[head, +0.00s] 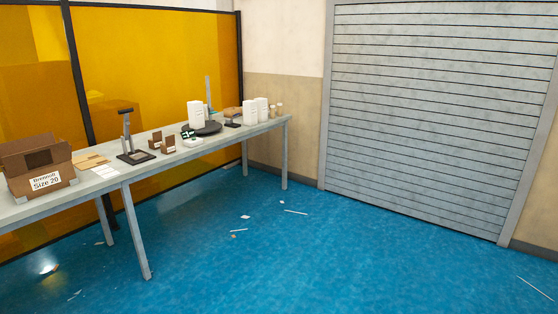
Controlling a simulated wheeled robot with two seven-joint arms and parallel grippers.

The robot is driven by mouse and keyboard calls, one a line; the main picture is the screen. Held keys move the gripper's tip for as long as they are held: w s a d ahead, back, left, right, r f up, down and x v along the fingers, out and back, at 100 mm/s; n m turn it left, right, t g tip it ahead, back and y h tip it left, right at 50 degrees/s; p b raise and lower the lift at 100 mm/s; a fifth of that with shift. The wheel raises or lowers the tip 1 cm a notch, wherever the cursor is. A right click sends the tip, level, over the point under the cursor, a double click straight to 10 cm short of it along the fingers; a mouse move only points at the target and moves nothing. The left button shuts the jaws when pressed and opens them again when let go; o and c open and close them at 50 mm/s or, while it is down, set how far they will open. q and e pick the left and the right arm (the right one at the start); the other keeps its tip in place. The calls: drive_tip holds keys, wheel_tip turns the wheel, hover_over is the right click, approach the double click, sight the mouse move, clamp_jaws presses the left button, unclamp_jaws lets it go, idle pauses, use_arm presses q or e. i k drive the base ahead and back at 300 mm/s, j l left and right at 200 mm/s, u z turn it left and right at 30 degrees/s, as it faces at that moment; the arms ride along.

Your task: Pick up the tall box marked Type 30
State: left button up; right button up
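No box with a readable Type 30 mark shows in the head view. The largest box is a brown cardboard box (22,168) at the left end of the table, with a white label that reads Size 20. Tall white boxes or containers stand farther along the table: one (195,115) on a dark round plate, and a pair (256,111) near the far end. Any print on them is too small to read. Neither of my grippers is in view.
A long grey table (107,187) runs along an orange see-through partition (150,60). It also carries a dark stand (128,135) and small brown boxes (168,145). Blue floor (330,250) is mostly free, with scattered scraps. A grey roller shutter (430,100) closes the right.

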sight(263, 112)
drive_tip(key=i, duration=4.1)
drive_tip(key=u, duration=0.35)
